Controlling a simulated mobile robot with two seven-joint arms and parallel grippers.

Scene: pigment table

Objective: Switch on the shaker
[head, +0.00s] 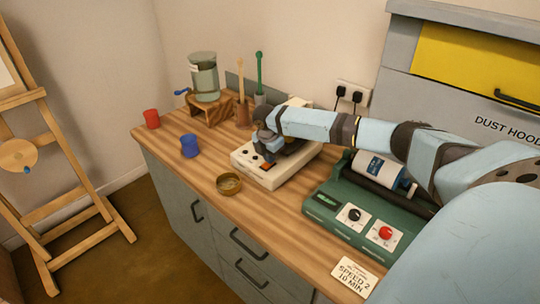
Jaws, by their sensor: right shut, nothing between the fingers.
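A low cream-coloured machine (266,177) stands on the wooden worktop, with dark controls and a small orange-red spot on its front part. No label reading shaker can be made out. My right gripper (268,156) is shut and empty, pointing down over the front part of this machine. Its fingertips are close to the controls; I cannot tell whether they touch. My arm and gripper hide much of the machine's top. My left gripper is not in view.
A green roller machine (322,203) with a black knob, red button and jar (378,168) stands right. A "SPEED 2 10 MIN" card (354,276) lies in front. A brass dish (229,184), blue cup (190,146) and red cup (151,119) stand left.

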